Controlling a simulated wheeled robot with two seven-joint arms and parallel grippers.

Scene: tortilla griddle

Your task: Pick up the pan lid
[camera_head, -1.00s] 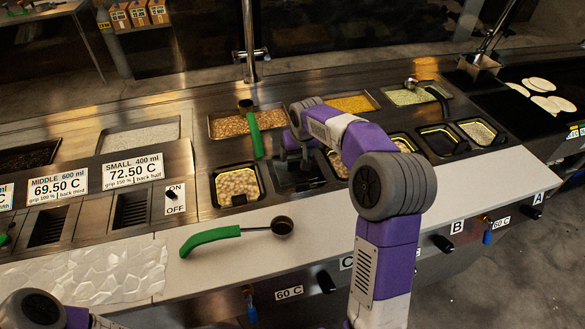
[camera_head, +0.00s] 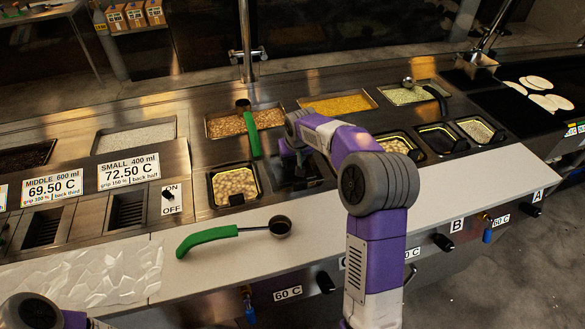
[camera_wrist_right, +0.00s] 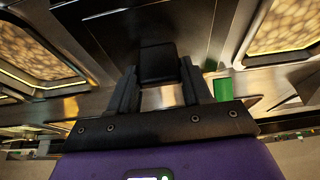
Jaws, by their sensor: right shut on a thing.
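The dark pan lid (camera_wrist_right: 125,20) lies beyond my gripper in the right wrist view, between two pans of pale food. Its black block-shaped handle (camera_wrist_right: 158,62) sits between the fingers of my right gripper (camera_wrist_right: 158,95), which is shut on it. In the head view my right gripper (camera_head: 292,165) is over the row of small pans, just right of the chickpea pan, and my own arm hides much of the lid. I cannot tell whether the lid is raised off its pan. My left gripper is outside the head view; only part of my left arm shows at bottom left.
The chickpea pan (camera_head: 235,186) is close on the left. A green-handled ladle (camera_head: 208,238) lies on the pale front counter (camera_head: 330,225). Another green handle (camera_head: 252,135) sticks up from the bean tray (camera_head: 220,126) behind. More small pans stand to the right.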

